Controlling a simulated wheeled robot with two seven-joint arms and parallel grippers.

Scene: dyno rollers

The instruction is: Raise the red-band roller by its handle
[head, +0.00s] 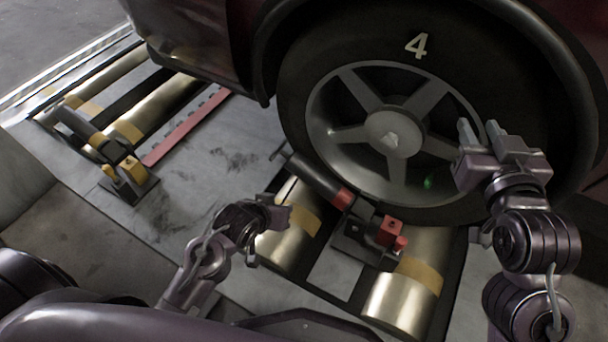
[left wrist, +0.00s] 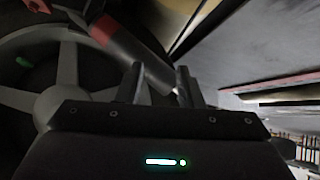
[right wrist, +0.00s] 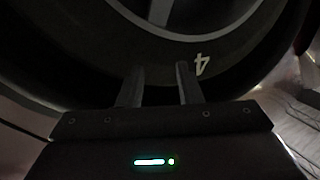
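The red-band roller (head: 318,178) is a dark cylinder with a red band at its lower end and a thin rod handle (head: 279,151) at its upper left end. It slants in front of the wheel, joined to a dark bracket with red parts (head: 391,232). My left gripper (head: 284,212) is open, below and left of the roller. In the left wrist view the roller (left wrist: 140,60) shows between and beyond the fingertips (left wrist: 158,75); I cannot tell whether they touch. My right gripper (head: 480,132) is open and empty before the tyre, fingers apart in the right wrist view (right wrist: 158,78).
A large wheel (head: 393,132) on a tyre marked 4 stands behind the roller, over metallic floor rollers (head: 400,295). A similar yellow-banded roller (head: 85,128) stands at the left on its own bracket. A red strip (head: 188,127) lies on the grey floor plate between.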

